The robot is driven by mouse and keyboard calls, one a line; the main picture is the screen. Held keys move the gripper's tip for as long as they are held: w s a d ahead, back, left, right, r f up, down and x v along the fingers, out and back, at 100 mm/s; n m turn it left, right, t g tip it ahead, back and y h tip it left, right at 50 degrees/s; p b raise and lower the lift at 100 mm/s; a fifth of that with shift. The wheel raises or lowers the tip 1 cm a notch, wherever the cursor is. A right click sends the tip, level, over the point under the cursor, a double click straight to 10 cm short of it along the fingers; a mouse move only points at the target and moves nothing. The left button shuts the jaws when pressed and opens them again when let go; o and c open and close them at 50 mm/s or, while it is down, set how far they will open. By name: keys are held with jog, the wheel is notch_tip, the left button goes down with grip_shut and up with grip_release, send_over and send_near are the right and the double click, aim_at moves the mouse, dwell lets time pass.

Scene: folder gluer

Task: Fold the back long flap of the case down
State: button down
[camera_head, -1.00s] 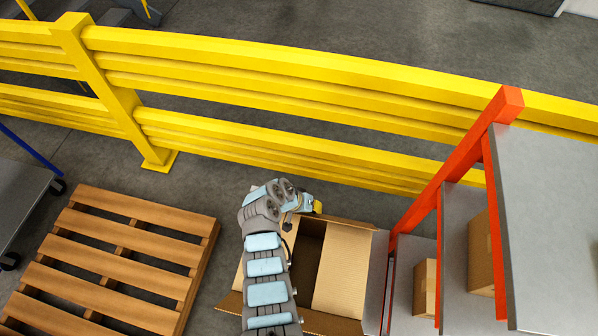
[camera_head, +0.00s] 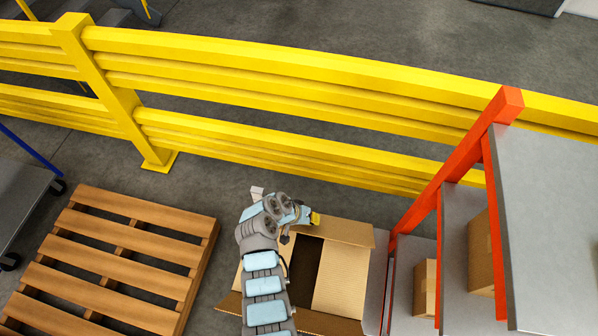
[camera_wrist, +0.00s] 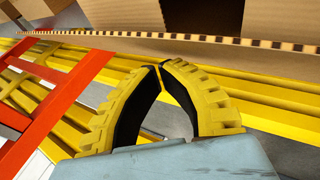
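The case (camera_head: 341,276) is an open cardboard box on the floor side of the shelving in the head view. A pale inner flap covers the right of its opening, and a dark gap shows beside it. The back flap (camera_head: 345,232) runs along the far edge, a brown strip whose exact tilt I cannot tell. My gripper (camera_head: 315,218) is at the left part of that flap's far edge. In the wrist view my gripper (camera_wrist: 160,69) has its yellow fingers' tips together with nothing between them, near a corrugated cardboard edge (camera_wrist: 205,39).
A yellow guard rail (camera_head: 280,143) stands behind the case. Orange-framed shelving (camera_head: 455,165) with cartons stands close on the right. A wooden pallet (camera_head: 120,262) lies on the left. Grey floor shows between pallet and rail.

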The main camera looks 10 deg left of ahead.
aim_at(307, 231)
jog(key=shift+s+a+f+b, duration=0.1)
jog(key=shift+s+f+b, duration=0.55)
jog(key=shift+s+f, duration=0.75)
jog(key=s+f+b, duration=0.2)
jog(key=shift+a+f, duration=0.1)
jog(key=shift+f, duration=0.25)
jog(key=shift+w+r, duration=0.1)
jog(key=shift+r, duration=0.05)
jog(key=shift+r+p, duration=2.8)
jog(key=shift+r, duration=1.6)
